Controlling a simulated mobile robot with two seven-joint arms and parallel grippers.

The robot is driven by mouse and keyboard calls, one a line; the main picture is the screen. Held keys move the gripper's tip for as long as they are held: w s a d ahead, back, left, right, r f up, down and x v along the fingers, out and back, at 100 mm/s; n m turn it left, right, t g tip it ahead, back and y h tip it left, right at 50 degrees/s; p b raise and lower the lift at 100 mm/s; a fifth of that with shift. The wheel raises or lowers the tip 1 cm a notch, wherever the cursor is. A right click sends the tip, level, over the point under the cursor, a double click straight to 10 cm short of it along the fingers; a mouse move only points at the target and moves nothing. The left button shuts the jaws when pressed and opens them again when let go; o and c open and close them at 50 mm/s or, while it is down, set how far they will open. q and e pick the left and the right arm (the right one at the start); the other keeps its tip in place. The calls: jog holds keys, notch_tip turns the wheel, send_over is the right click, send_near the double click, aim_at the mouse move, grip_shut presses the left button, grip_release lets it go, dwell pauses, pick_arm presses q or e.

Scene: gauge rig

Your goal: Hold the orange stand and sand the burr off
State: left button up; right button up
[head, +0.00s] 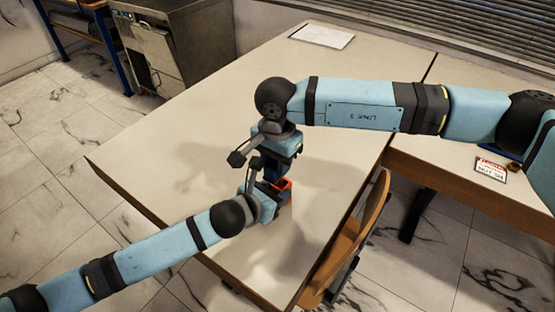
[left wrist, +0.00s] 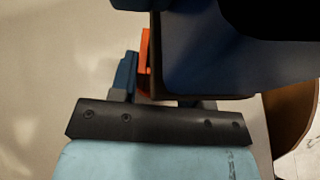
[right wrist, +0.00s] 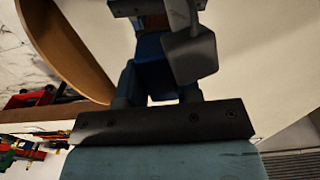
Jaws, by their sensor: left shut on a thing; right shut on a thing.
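The orange stand (head: 285,185) is on the table near its right edge, mostly hidden by my grippers. My left gripper (head: 270,190) is shut on it from the lower left. In the left wrist view a strip of the orange stand (left wrist: 145,62) shows beside a blue finger. My right gripper (head: 275,168) is just above the stand, pointing down, and is shut on a blue block (right wrist: 155,48), partly hidden in the right wrist view. Whether this block touches the stand cannot be told. The burr cannot be made out.
The pale table (head: 150,140) is bare to the left. A white sheet (head: 322,36) lies at its far end. A wooden chair (head: 345,240) stands close by the right edge. A red-and-white card (head: 491,170) lies on the table at right.

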jog(key=shift+f, duration=0.15)
jog(key=shift+w+d, duration=0.5)
jog(key=shift+w, duration=0.15)
jog(key=shift+w+d, duration=0.45)
jog(key=shift+w, duration=0.2)
jog(key=shift+s, duration=0.1)
jog(key=shift+s+a, duration=0.5)
jog(key=shift+s, duration=0.2)
jog(key=shift+s+a, duration=0.45)
jog(key=shift+s, duration=0.2)
jog(key=shift+w+d, duration=0.5)
jog(key=shift+w, duration=0.25)
